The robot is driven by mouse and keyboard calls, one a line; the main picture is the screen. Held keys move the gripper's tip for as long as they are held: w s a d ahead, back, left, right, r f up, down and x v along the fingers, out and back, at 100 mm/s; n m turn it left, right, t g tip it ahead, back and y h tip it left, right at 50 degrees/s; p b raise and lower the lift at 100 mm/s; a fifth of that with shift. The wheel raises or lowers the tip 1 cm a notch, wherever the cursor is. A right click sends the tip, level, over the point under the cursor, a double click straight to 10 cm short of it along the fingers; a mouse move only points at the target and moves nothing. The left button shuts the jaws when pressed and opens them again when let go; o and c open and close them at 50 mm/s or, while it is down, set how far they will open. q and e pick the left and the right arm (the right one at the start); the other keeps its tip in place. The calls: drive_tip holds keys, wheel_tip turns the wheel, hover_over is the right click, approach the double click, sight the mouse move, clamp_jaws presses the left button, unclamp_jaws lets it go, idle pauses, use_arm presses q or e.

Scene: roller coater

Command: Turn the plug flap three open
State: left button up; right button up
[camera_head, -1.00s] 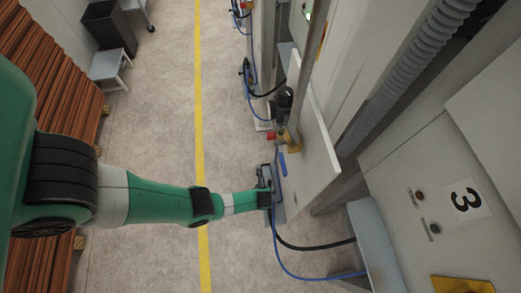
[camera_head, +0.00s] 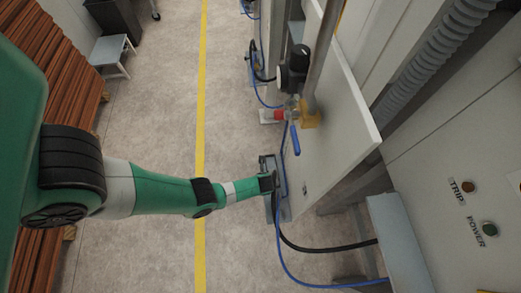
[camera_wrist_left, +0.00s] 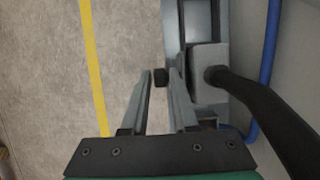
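A grey plug unit (camera_head: 283,205) with a black cable stands low beside the machine in the head view. In the left wrist view the unit (camera_wrist_left: 205,65) fills the top middle, with a black cable running out to the right. A small black block (camera_wrist_left: 160,77) sticks out at its left side; I cannot tell if it belongs to the flap. My left gripper (camera_head: 274,183) is at the unit, and in the wrist view (camera_wrist_left: 161,80) its fingers are apart on either side of the block. Contact is not clear. No number three shows on the unit. My right gripper is not in view.
A white machine panel (camera_head: 340,125) and a valve with a blue handle (camera_head: 295,139) stand just beyond and right of the gripper. A blue hose (camera_head: 305,283) and black cable (camera_head: 325,247) loop near the floor.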

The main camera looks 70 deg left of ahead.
use_arm(q)
drive_tip(key=shift+c, duration=0.3)
clamp_jaws()
drive_tip(key=shift+s, duration=0.15)
drive_tip(key=s+f+n+t+b, duration=0.3)
drive_tip(key=f+t+b, duration=0.3)
drive_tip(key=t+b, duration=0.7)
drive_tip(key=shift+s+a+t+h, duration=0.4)
drive_tip(key=shift+s+t, duration=0.2)
drive_tip(key=shift+s, duration=0.1)
